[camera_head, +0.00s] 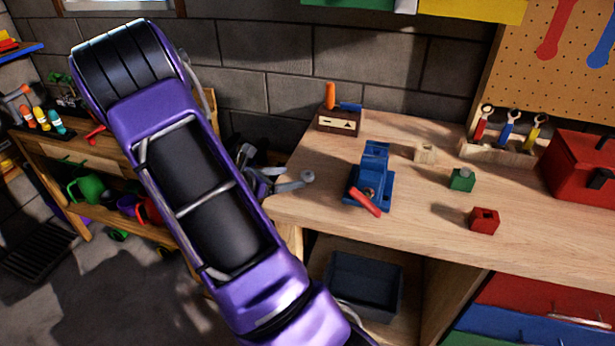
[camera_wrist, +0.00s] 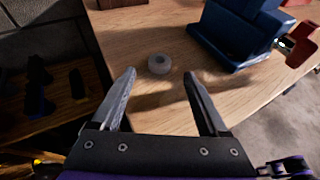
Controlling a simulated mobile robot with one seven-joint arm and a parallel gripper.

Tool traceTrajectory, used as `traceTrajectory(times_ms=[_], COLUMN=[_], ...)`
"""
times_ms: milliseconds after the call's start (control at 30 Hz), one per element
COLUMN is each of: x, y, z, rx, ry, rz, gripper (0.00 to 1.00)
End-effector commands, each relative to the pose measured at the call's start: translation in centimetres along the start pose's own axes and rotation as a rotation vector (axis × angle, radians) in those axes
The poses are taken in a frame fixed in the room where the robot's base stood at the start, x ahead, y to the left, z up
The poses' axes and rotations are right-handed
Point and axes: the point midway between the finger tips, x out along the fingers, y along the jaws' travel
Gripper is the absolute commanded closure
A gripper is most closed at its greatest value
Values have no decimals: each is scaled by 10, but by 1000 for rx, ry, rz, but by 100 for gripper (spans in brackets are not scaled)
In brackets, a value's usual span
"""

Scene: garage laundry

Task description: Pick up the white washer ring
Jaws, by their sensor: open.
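The white washer ring (camera_wrist: 159,63) lies flat on the wooden bench top, close to the bench's left end. It looks pale grey with a dark hole in the middle. It also shows as a small pale disc in the head view (camera_head: 307,176). My gripper (camera_wrist: 159,75) is open and empty. In the wrist view the ring appears between the two fingertips and slightly beyond them, apart from both. In the head view my gripper (camera_head: 268,176) is at the bench's left edge, partly hidden by my purple arm.
A blue vise (camera_head: 374,178) with a red handle stands right of the ring; it also fills the wrist view's upper right (camera_wrist: 235,35). A small wooden box (camera_head: 338,121) stands behind. Green (camera_head: 462,180) and red (camera_head: 484,221) blocks and a red toolbox (camera_head: 580,172) are farther right.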

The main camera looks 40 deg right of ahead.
Motion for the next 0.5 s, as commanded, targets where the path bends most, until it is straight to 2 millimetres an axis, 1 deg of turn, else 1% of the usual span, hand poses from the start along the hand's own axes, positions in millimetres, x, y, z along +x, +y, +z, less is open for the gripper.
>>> traceTrajectory(times_ms=[133,400,500], x=[9,48,54], y=[0,0,0], z=[0,0,0], rx=[-1,0,-1], ry=[0,0,0], rz=[0,-1,1], gripper=[23,23,23])
